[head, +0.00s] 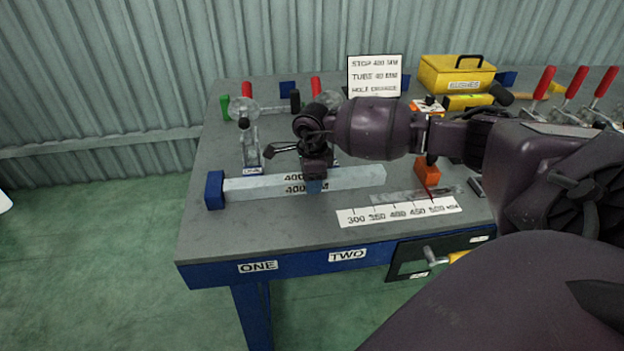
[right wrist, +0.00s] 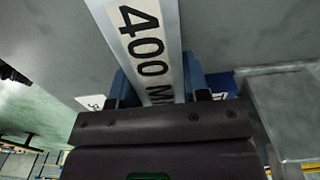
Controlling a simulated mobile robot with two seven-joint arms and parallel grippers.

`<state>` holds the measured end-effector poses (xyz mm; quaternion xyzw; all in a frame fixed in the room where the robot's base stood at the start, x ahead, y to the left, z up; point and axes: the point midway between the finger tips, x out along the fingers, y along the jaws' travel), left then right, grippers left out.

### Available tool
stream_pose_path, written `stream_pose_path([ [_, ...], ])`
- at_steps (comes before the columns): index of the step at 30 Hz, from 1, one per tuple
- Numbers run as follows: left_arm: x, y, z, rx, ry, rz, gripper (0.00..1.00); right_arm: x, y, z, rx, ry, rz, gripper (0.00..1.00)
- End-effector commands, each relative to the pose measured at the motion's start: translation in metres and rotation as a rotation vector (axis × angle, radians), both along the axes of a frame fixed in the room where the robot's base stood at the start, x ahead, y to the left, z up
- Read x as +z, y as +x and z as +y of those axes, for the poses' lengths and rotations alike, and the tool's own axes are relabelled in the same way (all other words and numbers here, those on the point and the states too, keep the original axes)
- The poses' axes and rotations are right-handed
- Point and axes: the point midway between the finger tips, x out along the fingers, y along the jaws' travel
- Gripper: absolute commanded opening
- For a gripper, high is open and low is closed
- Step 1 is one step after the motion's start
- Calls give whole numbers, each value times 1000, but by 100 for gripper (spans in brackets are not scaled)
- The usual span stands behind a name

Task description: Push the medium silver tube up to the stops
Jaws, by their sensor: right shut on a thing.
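The silver tube (head: 355,178), labelled 400 MM, lies lengthwise along the front of the grey bench top. Its left end is at the blue stop block (head: 214,190); I cannot tell whether they touch or a thin gap is left. My right gripper (head: 315,184) points down over the middle of the tube and is shut on it. In the right wrist view the blue fingertips (right wrist: 160,88) sit on both sides of the tube (right wrist: 172,22). The gripper hides part of the tube. My left gripper is not in view.
Toggle clamps with red handles (head: 247,90) stand behind. An orange block (head: 427,172), a sign (head: 374,76) and a yellow toolbox (head: 456,74) are further right. The front left bench top is clear.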

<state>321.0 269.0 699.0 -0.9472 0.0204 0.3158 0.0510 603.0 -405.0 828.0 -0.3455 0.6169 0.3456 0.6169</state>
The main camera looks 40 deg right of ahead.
Motion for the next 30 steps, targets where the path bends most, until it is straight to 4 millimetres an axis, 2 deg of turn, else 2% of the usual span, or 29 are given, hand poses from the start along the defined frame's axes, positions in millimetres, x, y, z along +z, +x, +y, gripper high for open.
stream_pose_path([
  [11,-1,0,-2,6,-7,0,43,0,2,3,1,0,0,0],
  [12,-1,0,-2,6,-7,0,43,0,2,3,1,1,-1,44],
  [18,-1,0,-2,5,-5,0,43,0,2,3,0,1,-1,72],
  [28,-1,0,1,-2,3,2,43,0,1,2,0,0,0,72],
  [30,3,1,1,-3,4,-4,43,7,2,2,0,0,-2,72],
])
